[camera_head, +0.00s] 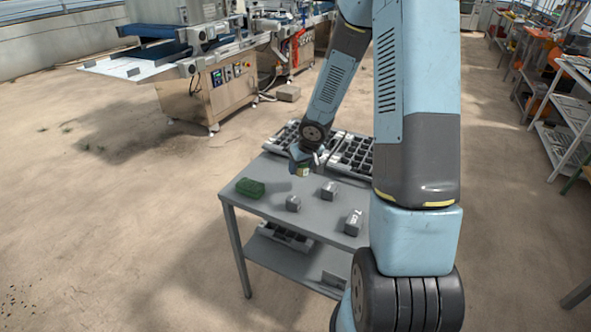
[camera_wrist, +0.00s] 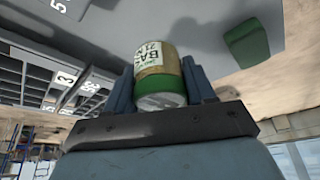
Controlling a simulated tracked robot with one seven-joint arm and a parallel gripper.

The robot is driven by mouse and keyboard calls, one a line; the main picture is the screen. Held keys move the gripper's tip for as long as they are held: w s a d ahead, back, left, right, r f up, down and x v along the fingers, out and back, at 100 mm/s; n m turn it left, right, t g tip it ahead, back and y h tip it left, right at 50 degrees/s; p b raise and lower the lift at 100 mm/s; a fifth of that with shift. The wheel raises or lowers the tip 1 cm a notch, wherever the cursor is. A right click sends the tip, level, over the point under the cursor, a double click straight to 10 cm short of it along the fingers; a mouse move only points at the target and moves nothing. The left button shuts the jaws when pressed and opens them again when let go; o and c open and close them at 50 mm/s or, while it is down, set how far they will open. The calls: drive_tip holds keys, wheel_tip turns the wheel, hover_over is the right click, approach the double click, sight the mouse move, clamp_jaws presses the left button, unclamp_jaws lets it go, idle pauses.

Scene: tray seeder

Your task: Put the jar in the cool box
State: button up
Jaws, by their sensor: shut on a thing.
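The jar (camera_wrist: 150,58) is in my gripper (camera_wrist: 160,85), between its two blue fingers in the wrist view. It has a tan body, a white label with dark print, a green band and a grey end facing the camera. In the head view my gripper (camera_head: 301,161) is above the grey table (camera_head: 265,211), with the jar (camera_head: 303,171) small below it. The jar seems clear of the table top. I cannot pick out a cool box for sure in either view.
A green block-like item (camera_head: 250,187) lies on the table's left side; it also shows in the wrist view (camera_wrist: 247,42). Grey blocks (camera_head: 293,203), (camera_head: 330,190) and a labelled one (camera_head: 353,223) stand nearby. Black-celled trays (camera_head: 352,153) fill the back. A machine (camera_head: 215,90) stands behind.

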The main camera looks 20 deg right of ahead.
drive_tip(key=shift+s+d+r, duration=0.3)
drive_tip(key=shift+s+r, duration=0.15)
drive_tip(key=shift+r, duration=0.15)
drive_tip(key=s+d+r, duration=0.4)
drive_tip(key=s, duration=0.4)
drive_tip(key=shift+d, duration=0.15)
